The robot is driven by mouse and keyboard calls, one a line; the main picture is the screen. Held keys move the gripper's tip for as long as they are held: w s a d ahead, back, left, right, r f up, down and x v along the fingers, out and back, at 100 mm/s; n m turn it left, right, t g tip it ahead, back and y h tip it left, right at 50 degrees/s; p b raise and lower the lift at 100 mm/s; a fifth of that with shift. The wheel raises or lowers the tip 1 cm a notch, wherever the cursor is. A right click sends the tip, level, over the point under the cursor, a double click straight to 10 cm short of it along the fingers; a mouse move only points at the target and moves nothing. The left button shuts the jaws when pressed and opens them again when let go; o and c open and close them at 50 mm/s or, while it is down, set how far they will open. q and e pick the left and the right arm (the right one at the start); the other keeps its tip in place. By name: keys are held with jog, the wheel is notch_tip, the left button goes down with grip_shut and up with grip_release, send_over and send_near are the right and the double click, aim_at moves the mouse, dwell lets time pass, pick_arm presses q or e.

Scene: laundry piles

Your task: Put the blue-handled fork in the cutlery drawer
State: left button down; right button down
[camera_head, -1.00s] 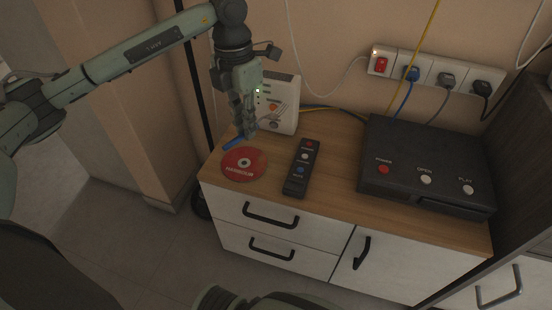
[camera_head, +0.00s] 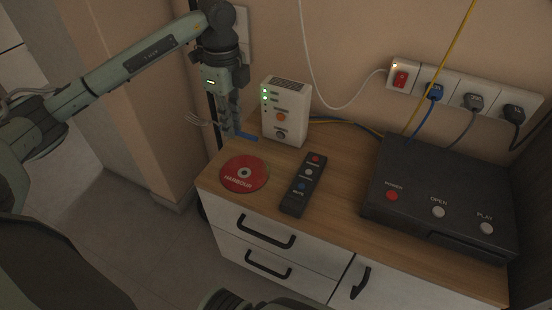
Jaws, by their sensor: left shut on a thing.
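The blue-handled fork (camera_head: 245,136) is in my left gripper (camera_head: 230,132), which is shut on it above the back left corner of the cabinet top. The blue handle sticks out to the right and the metal tines (camera_head: 196,119) stick out to the left; the middle is hidden by the fingers. The cabinet front has an upper drawer (camera_head: 285,249) and a lower drawer (camera_head: 235,258), both closed, with black handles. No label shows which one is the cutlery drawer. My right gripper is not in view.
A red disc (camera_head: 244,173), a black remote (camera_head: 302,185) and a white router (camera_head: 286,112) are on the wooden top. A black player (camera_head: 440,200) fills the right side. A power strip (camera_head: 461,95) with cables is on the wall. The floor in front is clear.

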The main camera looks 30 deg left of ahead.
pick_arm(q)
send_over(275, 156)
notch_tip(275, 156, down, 6)
jog(key=shift+r, duration=0.15)
notch_tip(275, 156, down, 4)
jog(key=shift+d+r, duration=0.1)
jog(key=shift+r, duration=0.1)
jog(key=shift+f, duration=0.3)
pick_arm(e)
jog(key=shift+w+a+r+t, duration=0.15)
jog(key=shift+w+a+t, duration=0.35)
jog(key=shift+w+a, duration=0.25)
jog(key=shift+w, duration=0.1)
pick_arm(q)
jog(key=shift+f, duration=0.15)
jog(key=c, duration=1.6)
grip_release()
jog(key=shift+o, duration=0.2)
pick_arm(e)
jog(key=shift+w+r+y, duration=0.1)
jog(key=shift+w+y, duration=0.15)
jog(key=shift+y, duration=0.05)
